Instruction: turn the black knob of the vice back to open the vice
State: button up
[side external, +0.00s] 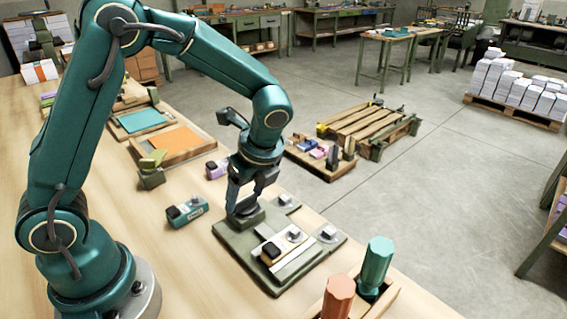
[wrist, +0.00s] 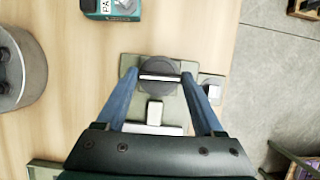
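The vice is a green base plate (side external: 292,278) near the table edge, with a pale block and metal strips on top; part of its plate also shows in the wrist view (wrist: 128,68). Its round black knob (wrist: 158,86) has a light bar across its top. In the side view the knob (side external: 243,212) is partly hidden under my gripper. My gripper (side external: 243,198) points down over the knob. In the wrist view its two fingers (wrist: 160,74) are spread, one on each side of the knob, near the bar's ends. I see no clear contact.
A teal labelled box (side external: 187,212) lies left of the vice, and a purple one (side external: 217,168) behind it. Teal (side external: 376,262) and orange (side external: 338,297) octagonal handles stand at the front right. Trays with teal and orange sheets (side external: 178,139) lie farther back.

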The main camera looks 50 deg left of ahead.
jog(key=c, duration=0.5)
jog(key=shift+o, duration=0.2)
jog(key=shift+n, duration=0.3)
jog(key=n+g, duration=0.1)
jog(key=n, duration=0.2)
jog(key=n+g, duration=0.1)
jog(key=n, duration=0.2)
jog(key=shift+w+h, duration=0.2)
jog(key=shift+h, duration=0.2)
jog(key=n+g, duration=0.1)
jog(key=n, duration=0.1)
jog(key=n+g+h, duration=0.1)
jog(key=n, duration=0.2)
jog(key=shift+a+n+h, duration=0.2)
jog(key=shift+n+h, duration=0.1)
jog(key=n+h, duration=0.1)
jog(key=n, duration=0.1)
jog(key=n+h, duration=0.1)
jog(key=n, duration=0.2)
jog(key=shift+w+a, duration=0.1)
jog(key=shift+n, duration=0.3)
jog(key=o, duration=1.4)
jog(key=shift+r, duration=0.1)
